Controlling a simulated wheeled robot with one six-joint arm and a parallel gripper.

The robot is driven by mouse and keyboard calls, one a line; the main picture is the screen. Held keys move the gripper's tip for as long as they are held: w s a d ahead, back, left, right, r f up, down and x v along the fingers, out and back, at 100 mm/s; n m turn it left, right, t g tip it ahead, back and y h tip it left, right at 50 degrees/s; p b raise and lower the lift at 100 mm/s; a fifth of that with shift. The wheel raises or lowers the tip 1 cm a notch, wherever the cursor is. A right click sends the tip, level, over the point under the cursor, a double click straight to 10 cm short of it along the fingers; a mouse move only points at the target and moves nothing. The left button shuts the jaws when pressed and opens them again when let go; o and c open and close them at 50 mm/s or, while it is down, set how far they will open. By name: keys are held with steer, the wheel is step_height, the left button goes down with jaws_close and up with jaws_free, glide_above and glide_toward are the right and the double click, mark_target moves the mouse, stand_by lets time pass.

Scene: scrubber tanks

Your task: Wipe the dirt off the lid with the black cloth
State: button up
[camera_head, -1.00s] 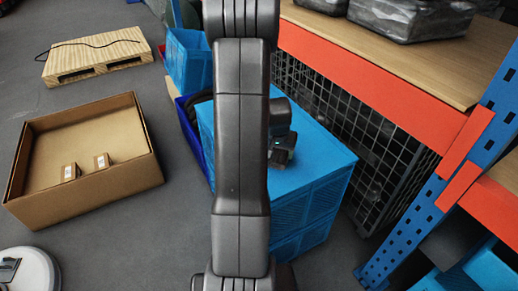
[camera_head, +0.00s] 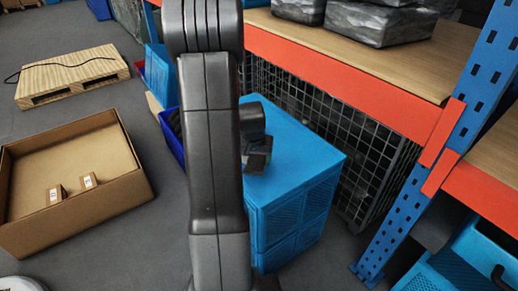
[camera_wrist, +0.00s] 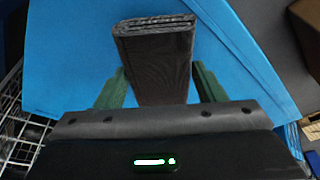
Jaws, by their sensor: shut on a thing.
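My gripper (camera_wrist: 160,82) is shut on a folded black cloth (camera_wrist: 155,45), which stands out beyond the green fingers in the wrist view. The blue lid (camera_wrist: 75,60) lies behind the cloth there. I cannot tell whether cloth and lid touch. In the head view the blue lid (camera_head: 305,150) tops a stack of blue crates, and the dark end of my arm is over its left part. My arm hides some of the lid's left side. I make out no dirt on the parts of the lid that show.
An open cardboard box (camera_head: 75,185) with two small boxes stands at left, a wooden pallet (camera_head: 72,76) behind it. A wire mesh cage (camera_head: 340,130) and an orange and blue rack (camera_head: 420,175) stand close on the right. Grey floor is clear between box and crates.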

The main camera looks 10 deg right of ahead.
steer(key=shift+r+p, duration=1.7)
steer(key=shift+r, duration=1)
